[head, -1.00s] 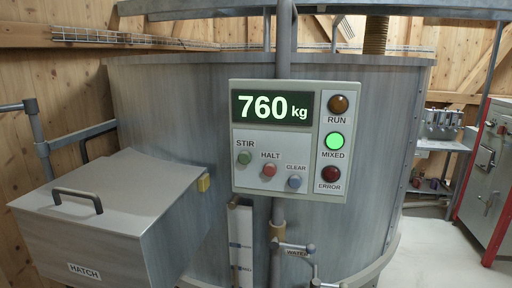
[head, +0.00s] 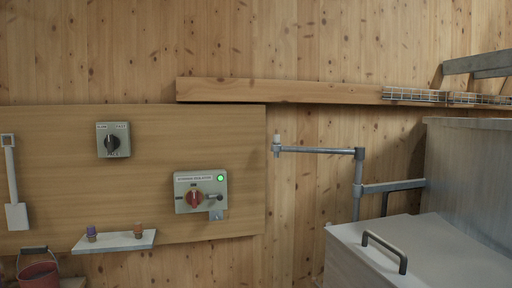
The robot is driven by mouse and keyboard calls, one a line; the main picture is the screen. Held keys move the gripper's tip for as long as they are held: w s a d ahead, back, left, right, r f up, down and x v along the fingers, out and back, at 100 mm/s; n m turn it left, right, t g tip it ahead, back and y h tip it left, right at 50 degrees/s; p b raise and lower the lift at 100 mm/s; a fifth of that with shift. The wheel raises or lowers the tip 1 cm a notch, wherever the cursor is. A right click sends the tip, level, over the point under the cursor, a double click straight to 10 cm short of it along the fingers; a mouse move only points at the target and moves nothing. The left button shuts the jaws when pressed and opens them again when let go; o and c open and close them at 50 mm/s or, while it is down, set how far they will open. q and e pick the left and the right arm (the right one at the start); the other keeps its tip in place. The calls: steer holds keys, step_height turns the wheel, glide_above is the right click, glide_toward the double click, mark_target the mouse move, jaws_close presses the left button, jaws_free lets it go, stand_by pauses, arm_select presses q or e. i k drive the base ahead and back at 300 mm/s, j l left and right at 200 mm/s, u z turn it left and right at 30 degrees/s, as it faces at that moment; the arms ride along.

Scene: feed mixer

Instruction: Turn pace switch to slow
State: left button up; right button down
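The pace switch (head: 113,141) is a small grey box with a black rotary knob, mounted high on a wooden wall board. Its labels are small; the upper ones seem to read slow at left and fast at right. The knob's pointer direction is too small to tell for sure. Neither of my grippers shows in the head view.
Below it at right is an isolator box (head: 201,192) with a red knob and green lamp. A small shelf (head: 115,241) holds two small items. A red bucket (head: 38,273) stands lower left. The hatch box (head: 420,250) and a pipe arm (head: 318,150) are at right.

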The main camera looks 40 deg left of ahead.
mark_target(111, 142)
steer(key=u, duration=2.25)
